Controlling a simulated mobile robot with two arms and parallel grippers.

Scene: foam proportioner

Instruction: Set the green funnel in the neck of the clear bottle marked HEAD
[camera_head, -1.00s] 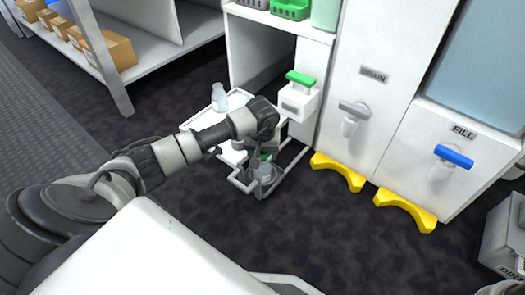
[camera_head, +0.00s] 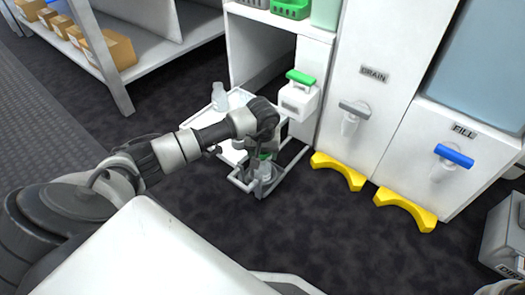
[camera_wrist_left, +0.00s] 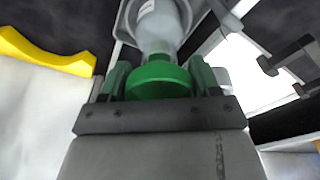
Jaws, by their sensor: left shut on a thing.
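The green funnel (camera_wrist_left: 160,82) is between the two fingers of my left gripper (camera_wrist_left: 160,84), which is shut on it. In the head view a little of its green (camera_head: 265,156) shows under my left wrist. A clear bottle (camera_wrist_left: 158,28) with a pale label is directly beyond the funnel in the wrist view. In the head view this bottle (camera_head: 264,174) stands in a grey holder at the tray's near end. I cannot read its label, and the funnel's spout is hidden, so I cannot tell whether it is inside the neck.
Another clear bottle (camera_head: 219,97) stands on the far part of the white tray (camera_head: 203,122). A dispenser with a green handle (camera_head: 300,77) is just behind my wrist. DRAIN (camera_head: 354,111) and FILL (camera_head: 454,157) taps are to the right, above yellow floor brackets (camera_head: 338,172). The front floor is clear.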

